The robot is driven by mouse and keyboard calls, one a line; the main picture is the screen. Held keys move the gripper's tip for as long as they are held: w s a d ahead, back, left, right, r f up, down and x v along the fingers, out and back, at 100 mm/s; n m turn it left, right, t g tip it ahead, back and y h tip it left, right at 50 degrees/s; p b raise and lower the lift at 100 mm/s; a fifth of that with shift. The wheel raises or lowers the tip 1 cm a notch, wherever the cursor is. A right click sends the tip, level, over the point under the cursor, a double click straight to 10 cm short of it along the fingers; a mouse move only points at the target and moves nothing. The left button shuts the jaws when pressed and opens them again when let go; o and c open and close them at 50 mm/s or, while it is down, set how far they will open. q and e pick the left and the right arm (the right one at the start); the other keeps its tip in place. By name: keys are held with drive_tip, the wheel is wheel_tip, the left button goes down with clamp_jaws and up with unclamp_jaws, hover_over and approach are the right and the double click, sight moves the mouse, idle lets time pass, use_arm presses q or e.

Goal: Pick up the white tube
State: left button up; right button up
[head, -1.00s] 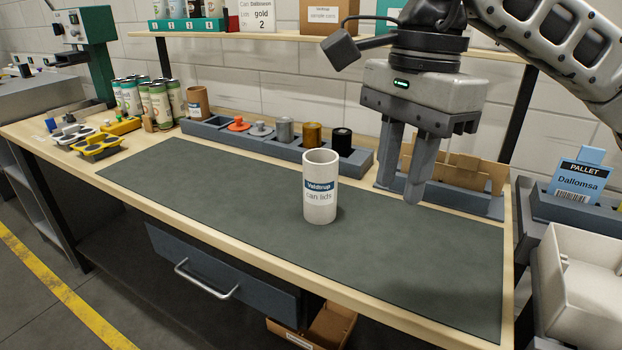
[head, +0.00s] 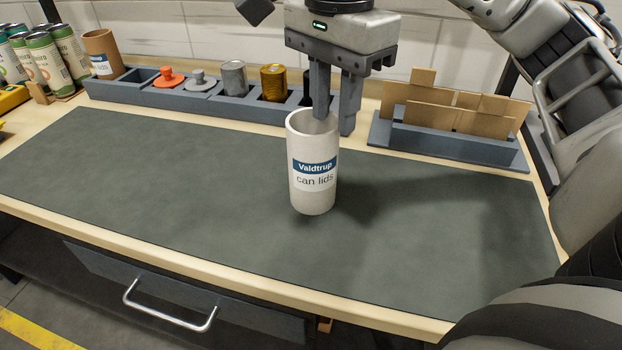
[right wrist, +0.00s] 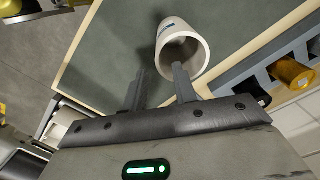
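The white tube (head: 314,185), with a blue-and-white "Valdtrup can lids" label, stands upright on the dark mat (head: 200,165). In the right wrist view the tube (right wrist: 167,43) shows with its open mouth towards the camera. My right gripper (head: 335,120) is above and at the tube's rim, pointing down. Its fingers are apart. In the head view one finger overlaps the tube's mouth and the other is just right of the rim. In the right wrist view the gripper (right wrist: 158,72) has one fingertip over the rim. Contact cannot be told. My left gripper is out of view.
Behind the tube is a grey sectioned holder (head: 130,92) with orange, grey, silver and gold items. A rack (head: 450,145) with brown cardboard pieces stands at the back right. Cans (head: 65,50) and a brown tube (head: 102,55) stand at the back left. The mat around the tube is clear.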

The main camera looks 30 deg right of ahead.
sight(313, 164)
wheel_tip(313, 164, down, 8)
drive_tip(key=shift+s+a+r+b, duration=0.1)
drive_tip(key=shift+a+b, duration=0.05)
drive_tip(key=shift+b, duration=0.25)
clamp_jaws()
